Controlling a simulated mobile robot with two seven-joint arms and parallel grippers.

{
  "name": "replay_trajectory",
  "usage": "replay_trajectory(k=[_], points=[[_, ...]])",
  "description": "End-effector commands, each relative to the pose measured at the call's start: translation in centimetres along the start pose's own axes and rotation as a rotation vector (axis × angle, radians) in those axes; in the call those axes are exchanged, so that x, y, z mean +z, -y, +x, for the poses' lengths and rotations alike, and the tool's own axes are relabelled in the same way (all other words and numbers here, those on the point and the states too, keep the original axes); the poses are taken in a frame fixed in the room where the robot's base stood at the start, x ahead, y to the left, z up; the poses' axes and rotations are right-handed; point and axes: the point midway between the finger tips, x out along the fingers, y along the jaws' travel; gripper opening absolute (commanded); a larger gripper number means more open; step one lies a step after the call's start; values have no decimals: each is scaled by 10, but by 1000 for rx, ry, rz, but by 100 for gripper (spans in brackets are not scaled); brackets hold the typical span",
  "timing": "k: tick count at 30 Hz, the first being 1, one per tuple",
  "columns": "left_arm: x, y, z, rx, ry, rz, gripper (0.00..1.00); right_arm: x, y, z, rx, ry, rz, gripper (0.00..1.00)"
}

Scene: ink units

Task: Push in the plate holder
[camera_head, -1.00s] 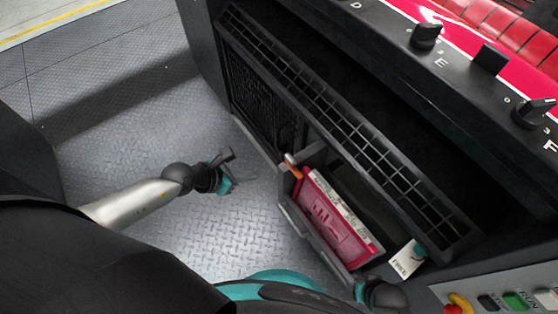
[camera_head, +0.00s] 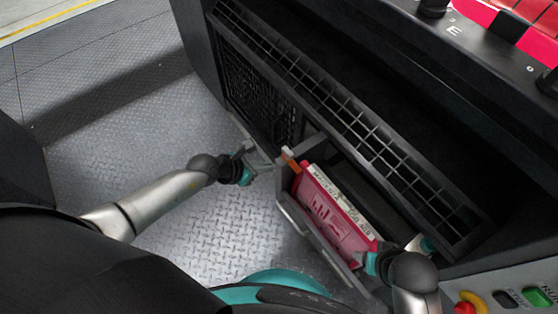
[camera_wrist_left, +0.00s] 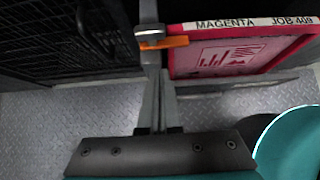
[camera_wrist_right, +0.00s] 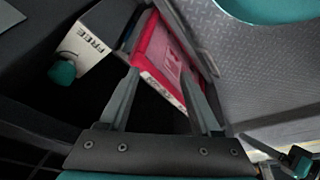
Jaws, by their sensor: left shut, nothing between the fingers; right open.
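The plate holder (camera_head: 312,238) is a grey open frame that sticks out from the dark machine side and carries a magenta plate (camera_head: 335,215). The plate also shows in the left wrist view (camera_wrist_left: 235,58), labelled "MAGENTA JOB 409". An orange tab (camera_wrist_left: 165,42) sits at the holder's left end. My left gripper (camera_head: 262,166) is shut and empty, just left of that end; in its wrist view the fingertips point at the grey end bar by the tab. My right gripper (camera_head: 388,253) is open at the holder's right end, with the plate (camera_wrist_right: 162,65) showing between its fingers. Contact cannot be told.
A long grey grille (camera_head: 330,110) runs above the holder. A button panel (camera_head: 510,290) is at lower right. The patterned metal floor (camera_head: 230,235) left of the machine is clear.

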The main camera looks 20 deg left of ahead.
Motion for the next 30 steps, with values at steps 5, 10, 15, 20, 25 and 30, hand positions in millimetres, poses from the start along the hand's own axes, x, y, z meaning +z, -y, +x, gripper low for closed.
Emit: replay_trajectory(k=[5,10,15,20,25,30], points=[[9,0,20,-1,5,0,0,-10,-1,-15,2,-30,1,65],[22,0,32,0,2,0,0,-16,-1,-27,3,-47,2,65],[28,0,37,0,0,1,0,-19,-2,-34,4,-56,2,65],[29,0,37,0,0,0,0,-19,-2,-35,4,-56,3,65],[29,0,37,0,0,1,0,-19,-2,-35,4,-57,3,65],[30,0,37,0,0,2,0,-20,-1,-36,3,-58,3,65]])
